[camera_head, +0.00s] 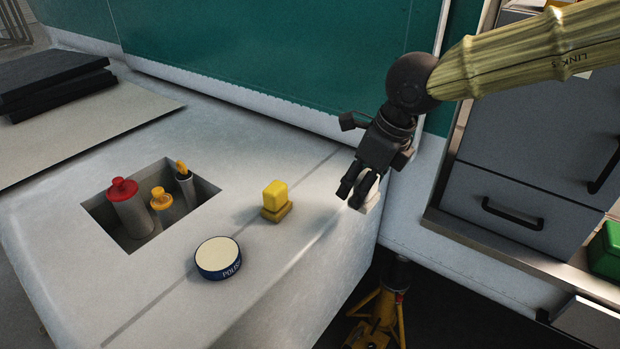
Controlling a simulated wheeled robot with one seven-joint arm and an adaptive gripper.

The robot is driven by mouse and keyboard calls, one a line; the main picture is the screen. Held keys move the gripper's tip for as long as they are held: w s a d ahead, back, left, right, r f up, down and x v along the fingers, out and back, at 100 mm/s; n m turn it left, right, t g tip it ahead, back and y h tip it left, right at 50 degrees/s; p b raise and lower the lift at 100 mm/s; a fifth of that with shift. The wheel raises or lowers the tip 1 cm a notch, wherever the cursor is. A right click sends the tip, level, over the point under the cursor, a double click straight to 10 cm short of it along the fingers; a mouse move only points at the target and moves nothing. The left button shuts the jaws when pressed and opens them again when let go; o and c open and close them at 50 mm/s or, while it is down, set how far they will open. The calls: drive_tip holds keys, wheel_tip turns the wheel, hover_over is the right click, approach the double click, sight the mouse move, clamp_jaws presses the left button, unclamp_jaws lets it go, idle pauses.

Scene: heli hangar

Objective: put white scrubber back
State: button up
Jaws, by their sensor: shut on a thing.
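My gripper (358,196) is at the right edge of the pale work surface (235,300). It is shut on a small white thing, which looks like the white scrubber (372,198). Most of the scrubber is hidden behind the dark fingers, and only its pale lower part shows. I cannot tell whether it touches the surface. A yellow scrubber-like block (275,200) stands upright on the surface to the left of my gripper.
A recess (207,188) in the surface holds a red-capped bottle (130,208), a yellow-capped bottle (161,199) and a slim yellow-tipped item (184,182). A round polish tin (218,258) sits nearby. Grey drawers (520,212) stand at right. A yellow jack (378,318) is below the edge.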

drive_tip(key=w+a+p, duration=0.1)
drive_tip(key=w+a, duration=0.2)
drive_tip(key=w, duration=0.1)
drive_tip(key=w+a+f+p, duration=0.1)
drive_tip(key=w+a+p, duration=0.1)
drive_tip(key=w+a, duration=0.2)
drive_tip(key=w+a+p, duration=0.2)
drive_tip(key=w+a, duration=0.1)
drive_tip(key=w, duration=0.1)
drive_tip(key=shift+a+f, duration=0.15)
drive_tip(key=shift+s+d+p+x, duration=0.1)
drive_tip(key=shift+s+p+x, duration=0.05)
drive_tip(key=shift+p+x, duration=0.6)
drive_tip(key=shift+s+d+p+x, duration=0.15)
drive_tip(key=shift+p+x, duration=0.35)
drive_tip(key=shift+x, duration=0.4)
drive_tip(key=shift+f, duration=0.2)
drive_tip(key=shift+d, duration=0.1)
drive_tip(key=o, duration=0.9)
drive_tip(key=b+v, duration=0.3)
drive_tip(key=v, duration=0.9)
